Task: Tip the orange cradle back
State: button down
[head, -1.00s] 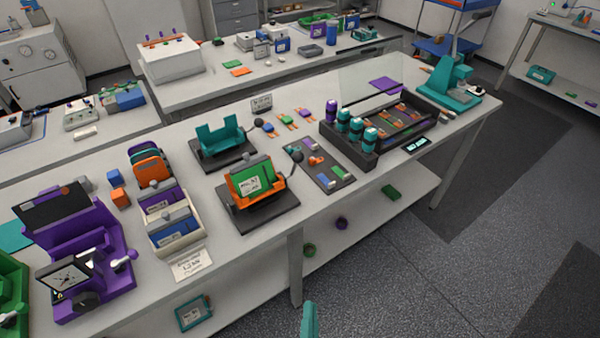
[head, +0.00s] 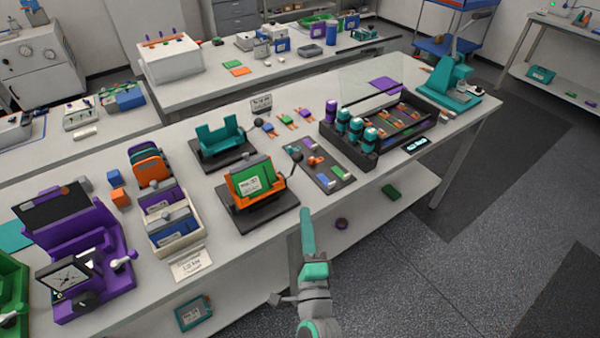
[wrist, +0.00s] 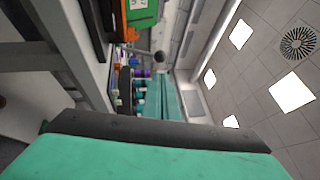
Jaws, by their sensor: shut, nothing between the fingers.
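The orange cradle (head: 263,200) stands on a dark base plate (head: 236,228) near the front edge of the bench. It holds a green panel with a white label (head: 249,186). A dark lever with a ball end rises at its right side. My gripper (head: 307,215) is in front of the bench's front edge, to the right of and nearer than the cradle, apart from it. Its fingers are shut and empty. In the wrist view the gripper's teal and dark body fills the bottom, and part of the orange cradle (wrist: 128,35) shows at the top left.
A teal cradle (head: 222,136) on a dark plate stands behind. A dark mat with small parts (head: 322,168) and a dark tray (head: 370,150) of teal-topped cylinders lie to the right. A white file box (head: 172,237) stands left. The floor in front is clear.

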aim_at(298, 162)
jog(key=x, duration=1.4)
dwell(0.5)
